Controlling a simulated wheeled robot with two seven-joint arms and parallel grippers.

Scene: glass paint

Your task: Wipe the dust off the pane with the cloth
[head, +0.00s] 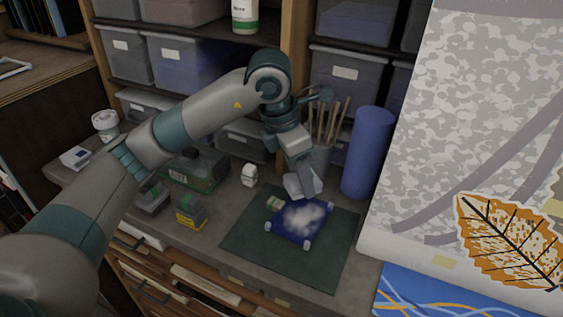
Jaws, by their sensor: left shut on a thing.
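The pane (289,232) is a small dark blue square with pale pads at its corners. A whitish cloudy patch of dust (304,216) covers much of its middle and upper right. It lies on a dark green mat (245,238). My left gripper (300,172) points down just behind the pane and is shut on a pale grey folded cloth (304,186). The cloth is at the pane's back edge; whether it touches the pane I cannot tell. The fingertips are partly hidden by the cloth. My right gripper is not in view.
A blue cylinder (367,155) and a cup of brushes (321,158) stand behind the mat. A white bottle (249,175), small pots (191,212) and a clear green-based box (205,172) stand left. Patterned sheets (480,110) hang at right. The mat's front is clear.

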